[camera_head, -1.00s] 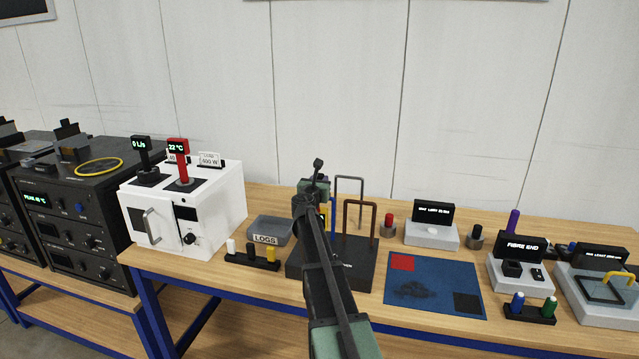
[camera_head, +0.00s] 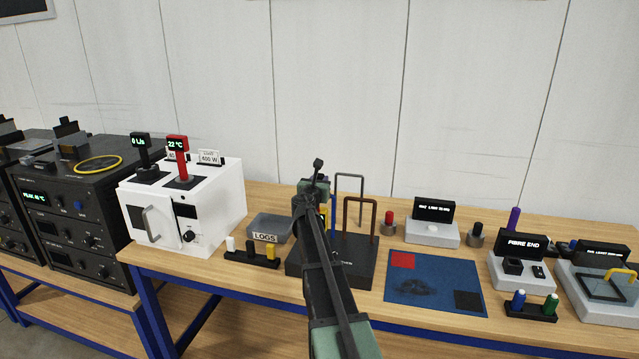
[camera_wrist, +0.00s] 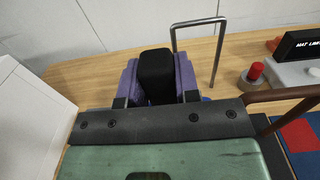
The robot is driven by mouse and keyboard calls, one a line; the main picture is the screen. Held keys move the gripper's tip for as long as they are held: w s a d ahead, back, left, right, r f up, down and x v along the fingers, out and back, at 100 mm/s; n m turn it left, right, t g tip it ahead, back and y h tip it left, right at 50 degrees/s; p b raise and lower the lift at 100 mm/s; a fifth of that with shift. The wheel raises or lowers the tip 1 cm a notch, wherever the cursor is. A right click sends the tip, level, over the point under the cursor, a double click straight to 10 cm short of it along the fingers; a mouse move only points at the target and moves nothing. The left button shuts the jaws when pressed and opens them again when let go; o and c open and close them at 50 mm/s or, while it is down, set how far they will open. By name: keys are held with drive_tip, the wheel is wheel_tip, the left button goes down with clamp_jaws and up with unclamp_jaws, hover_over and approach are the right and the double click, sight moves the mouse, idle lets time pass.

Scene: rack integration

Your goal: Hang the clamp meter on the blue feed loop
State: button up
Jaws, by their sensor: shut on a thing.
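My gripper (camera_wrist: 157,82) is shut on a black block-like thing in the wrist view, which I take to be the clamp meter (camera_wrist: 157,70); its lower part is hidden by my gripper. In the head view my arm covers most of my gripper, and only a small yellow patch shows beside it. The blue feed loop (camera_head: 333,212) shows as a thin blue upright just right of my arm, on a black base (camera_head: 355,265); the rest is hidden. I cannot tell whether the meter touches the loop.
A grey loop (camera_head: 363,182) and a brown loop (camera_head: 374,215) stand close on the right. A LOGS tray (camera_head: 268,227) and white box (camera_head: 205,205) are on the left. A blue mat (camera_head: 425,275) and red button (camera_head: 389,219) lie further right.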

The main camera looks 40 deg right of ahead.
drive_tip(key=o, duration=1.1)
drive_tip(key=shift+c, duration=0.2)
drive_tip(key=v, duration=1.1)
